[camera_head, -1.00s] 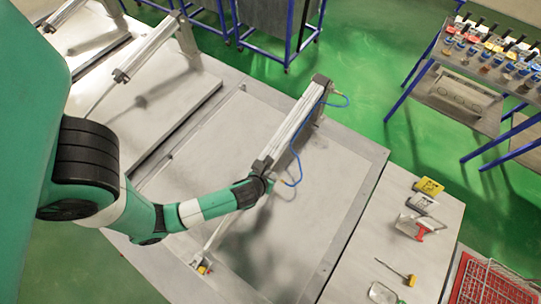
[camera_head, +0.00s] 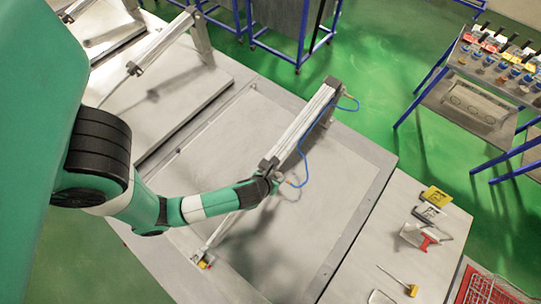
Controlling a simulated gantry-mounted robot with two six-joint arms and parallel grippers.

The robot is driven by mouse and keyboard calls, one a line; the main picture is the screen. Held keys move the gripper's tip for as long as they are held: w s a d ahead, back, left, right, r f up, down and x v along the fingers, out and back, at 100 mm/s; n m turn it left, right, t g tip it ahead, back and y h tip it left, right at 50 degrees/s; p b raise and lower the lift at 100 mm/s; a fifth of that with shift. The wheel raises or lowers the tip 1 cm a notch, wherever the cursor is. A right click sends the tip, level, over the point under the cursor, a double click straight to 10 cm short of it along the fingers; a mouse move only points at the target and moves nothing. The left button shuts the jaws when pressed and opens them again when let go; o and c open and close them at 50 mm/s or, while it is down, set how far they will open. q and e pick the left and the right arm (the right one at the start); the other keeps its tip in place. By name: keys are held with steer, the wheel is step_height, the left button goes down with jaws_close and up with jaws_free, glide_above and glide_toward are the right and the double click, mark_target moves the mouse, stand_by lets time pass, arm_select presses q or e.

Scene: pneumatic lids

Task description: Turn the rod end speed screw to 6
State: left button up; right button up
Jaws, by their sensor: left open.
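A long silver pneumatic cylinder (camera_head: 303,124) slants over the lid plate (camera_head: 225,150), with its rod running down to a yellow-marked joint (camera_head: 205,262) near the plate's lower left. A blue air hose (camera_head: 303,165) runs along its right side. My left gripper (camera_head: 275,181) is at the cylinder's lower end, where the rod comes out. The speed screw there is too small to make out and partly hidden by the gripper. Whether the gripper touches it, I cannot tell. My right gripper is not in view.
The side table holds a yellow tag (camera_head: 436,197), a grey tag (camera_head: 429,213), a red-and-silver item (camera_head: 424,238) and a yellow-handled screwdriver (camera_head: 411,290). A red wire basket (camera_head: 487,290) is at the lower right.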

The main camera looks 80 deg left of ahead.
arm_select(q)
steer(key=v, duration=1)
steer(key=shift+s, duration=0.1)
